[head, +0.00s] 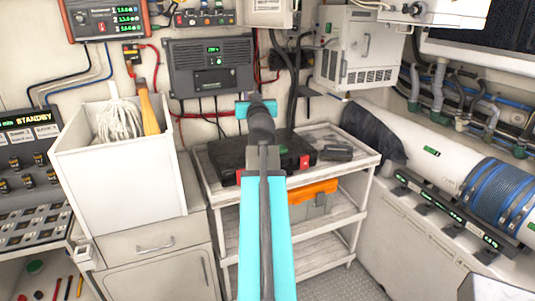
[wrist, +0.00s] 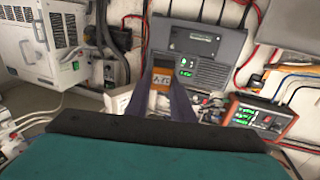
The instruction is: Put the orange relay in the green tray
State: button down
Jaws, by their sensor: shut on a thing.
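The orange relay (wrist: 161,79) shows in the wrist view, a small orange block with dark markings between the two grey fingers. My gripper (wrist: 163,88) is shut on it and holds it up in the air. In the head view my gripper (head: 257,104) is at the end of the raised arm, in front of the grey charger on the wall. There the relay is hidden behind the gripper. I see no green tray in either view.
A grey charger unit (head: 210,66) hangs on the back wall. A shelf cart (head: 225,195) carries a black case (head: 290,150) and a dark box (head: 336,152). A white cabinet (head: 358,50) is at the upper right.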

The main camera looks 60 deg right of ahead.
notch_tip(320, 180, down, 24)
jog(key=s+m+g+h+p, duration=0.1)
jog(key=g, duration=0.1)
jog(key=shift+s+d+m+g+p, duration=0.25)
jog(key=shift+d+m+g+p, duration=0.05)
jog(key=shift+d+m+p, duration=0.1)
jog(key=shift+r, duration=0.1)
jog(key=shift+w+a+f+p+x, duration=0.15)
jog(key=shift+p+x, duration=0.2)
jog(key=shift+x, duration=2.15)
jog(key=shift+w+a+f+p+x, duration=0.1)
jog(key=shift+w+f+p+x, duration=0.2)
jog(key=shift+x, duration=2.25)
jog(key=shift+w+a+p+x, duration=0.1)
jog(key=shift+p+x, duration=0.3)
jog(key=shift+x, duration=2.1)
jog(key=shift+d, duration=0.1)
jog(key=shift+w+d, duration=0.15)
jog(key=shift+d, duration=0.05)
jog(key=shift+d+f, duration=0.1)
jog(key=shift+f, duration=0.25)
jog(key=shift+f+p, duration=0.35)
jog(key=shift+f, duration=1.1)
